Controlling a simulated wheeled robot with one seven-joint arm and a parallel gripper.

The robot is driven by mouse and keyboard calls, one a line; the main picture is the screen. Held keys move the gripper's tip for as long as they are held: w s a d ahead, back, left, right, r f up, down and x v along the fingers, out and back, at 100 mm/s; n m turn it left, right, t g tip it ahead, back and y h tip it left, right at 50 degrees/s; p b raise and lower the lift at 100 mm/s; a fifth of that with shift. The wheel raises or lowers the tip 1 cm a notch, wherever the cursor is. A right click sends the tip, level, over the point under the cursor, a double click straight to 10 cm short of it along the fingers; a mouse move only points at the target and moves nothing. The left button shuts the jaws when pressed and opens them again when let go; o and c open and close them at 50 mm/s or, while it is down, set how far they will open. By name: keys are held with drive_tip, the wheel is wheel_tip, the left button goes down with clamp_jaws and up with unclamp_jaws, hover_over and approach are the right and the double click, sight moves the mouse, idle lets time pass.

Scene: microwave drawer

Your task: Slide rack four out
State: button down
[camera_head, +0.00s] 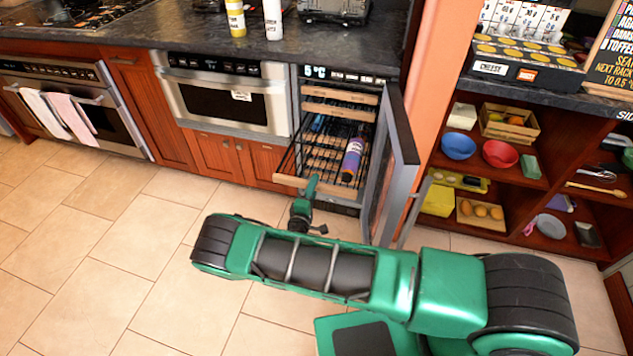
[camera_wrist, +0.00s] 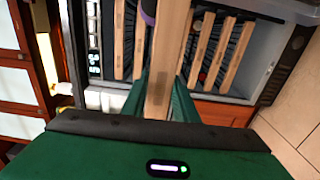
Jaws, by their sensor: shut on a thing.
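The wine cooler (camera_head: 391,140) stands open under the counter, its glass door swung out to the right. A wire rack (camera_head: 322,160) with a wooden front bar (camera_head: 290,181) sticks out of it, below two wooden-fronted racks (camera_head: 340,96) that sit further in. A purple-labelled bottle (camera_head: 353,155) lies on the extended rack. My gripper (camera_head: 312,184) is shut on this rack's front bar. In the wrist view the bar (camera_wrist: 172,45) runs between my green fingers (camera_wrist: 158,102). I cannot tell the rack's number for certain.
The open door (camera_head: 388,175) stands close to the right of my gripper. Several lower rack fronts (camera_wrist: 205,50) show in the wrist view. Open shelves with bowls (camera_head: 458,146) are at the right. The tiled floor (camera_head: 120,250) at left is clear.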

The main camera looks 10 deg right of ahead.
drive_tip(key=shift+s+f, duration=0.15)
drive_tip(key=shift+f, duration=0.1)
drive_tip(key=c, duration=1.4)
unclamp_jaws()
drive_tip(key=shift+r, duration=0.1)
drive_tip(key=shift+a, duration=0.1)
drive_tip(key=v, duration=1)
drive_tip(key=shift+s, duration=0.25)
drive_tip(key=shift+a, duration=0.15)
